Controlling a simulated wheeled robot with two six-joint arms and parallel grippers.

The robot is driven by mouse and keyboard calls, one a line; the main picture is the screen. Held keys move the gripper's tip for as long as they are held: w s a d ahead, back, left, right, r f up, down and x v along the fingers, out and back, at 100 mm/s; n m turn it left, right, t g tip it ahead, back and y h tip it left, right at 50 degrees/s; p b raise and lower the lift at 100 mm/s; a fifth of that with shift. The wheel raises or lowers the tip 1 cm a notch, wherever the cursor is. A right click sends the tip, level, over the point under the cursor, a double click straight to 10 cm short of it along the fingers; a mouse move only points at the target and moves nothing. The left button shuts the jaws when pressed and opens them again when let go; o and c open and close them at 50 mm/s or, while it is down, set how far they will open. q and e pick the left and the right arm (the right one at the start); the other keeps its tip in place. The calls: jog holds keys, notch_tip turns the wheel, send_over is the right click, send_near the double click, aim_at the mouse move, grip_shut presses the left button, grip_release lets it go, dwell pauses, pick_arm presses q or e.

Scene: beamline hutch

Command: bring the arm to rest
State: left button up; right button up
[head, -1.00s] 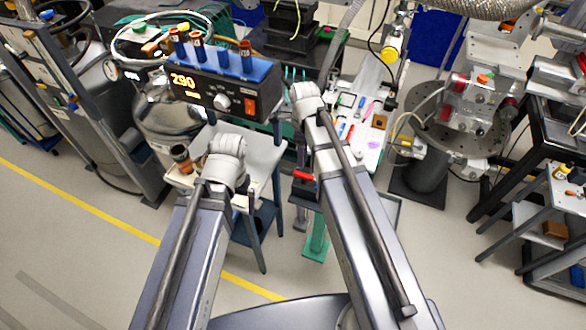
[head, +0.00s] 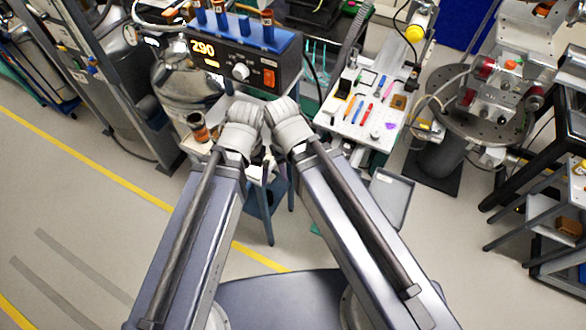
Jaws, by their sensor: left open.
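My two arms reach up from the bottom of the head view, and their grey wrist joints nearly meet in the middle. My left gripper (head: 260,172) shows only in small part, just below the joints, in front of a small table. It is open, and I see nothing held in it. My right gripper is hidden behind my right arm.
A white board (head: 347,122) with pens and small tools lies to the right, above a grey tray (head: 390,198). A round-based instrument (head: 478,122) stands further right. The left floor is clear.

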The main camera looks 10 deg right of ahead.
notch_tip(320, 180, down, 4)
jog(key=b, duration=0.4)
dwell(1.0)
